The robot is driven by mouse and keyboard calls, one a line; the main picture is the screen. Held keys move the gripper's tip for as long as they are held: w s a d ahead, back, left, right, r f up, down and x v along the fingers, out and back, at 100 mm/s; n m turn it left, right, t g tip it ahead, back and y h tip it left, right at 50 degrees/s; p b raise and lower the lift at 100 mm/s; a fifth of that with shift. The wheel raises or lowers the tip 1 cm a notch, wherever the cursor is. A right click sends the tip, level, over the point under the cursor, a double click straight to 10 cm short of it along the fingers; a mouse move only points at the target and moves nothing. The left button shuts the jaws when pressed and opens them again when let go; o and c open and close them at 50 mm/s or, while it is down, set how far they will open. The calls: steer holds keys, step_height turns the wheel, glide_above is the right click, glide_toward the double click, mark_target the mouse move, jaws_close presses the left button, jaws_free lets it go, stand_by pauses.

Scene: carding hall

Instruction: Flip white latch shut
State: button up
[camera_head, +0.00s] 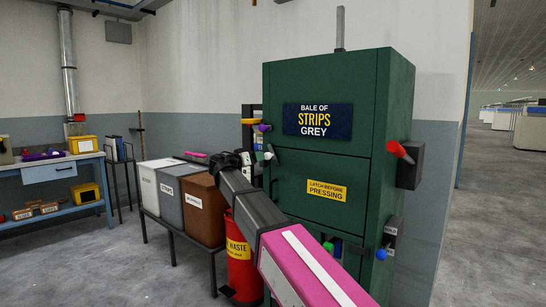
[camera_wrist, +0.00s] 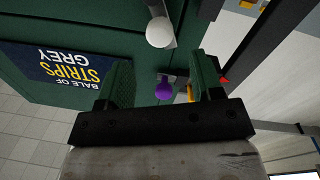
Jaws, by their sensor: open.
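The white latch shows as a round white knob (camera_wrist: 160,32) on a short grey lever against the green press in the wrist view. In the head view the white knob (camera_head: 268,156) is small, at the press's left edge. My gripper (camera_wrist: 163,66) is open, with its green-padded fingers apart and pointing toward the press. The white knob lies beyond the fingertips, near the middle of the gap and apart from them. In the head view my gripper (camera_head: 238,159) is left of the knob and only partly clear. The latch's pivot and catch are hard to make out.
A purple knob (camera_wrist: 163,90) shows between my fingers in the wrist view, with a yellow-orange part (camera_wrist: 190,93) beside it. The green press (camera_head: 335,160) carries red (camera_head: 397,149), green (camera_head: 328,247) and blue (camera_head: 381,254) knobs. Bins (camera_head: 203,208) and a red waste can (camera_head: 240,268) stand left.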

mark_target(266, 156)
steer(key=x, duration=0.9)
steer(key=shift+w+d+f, duration=0.1)
steer(key=shift+d, duration=0.05)
jaws_close()
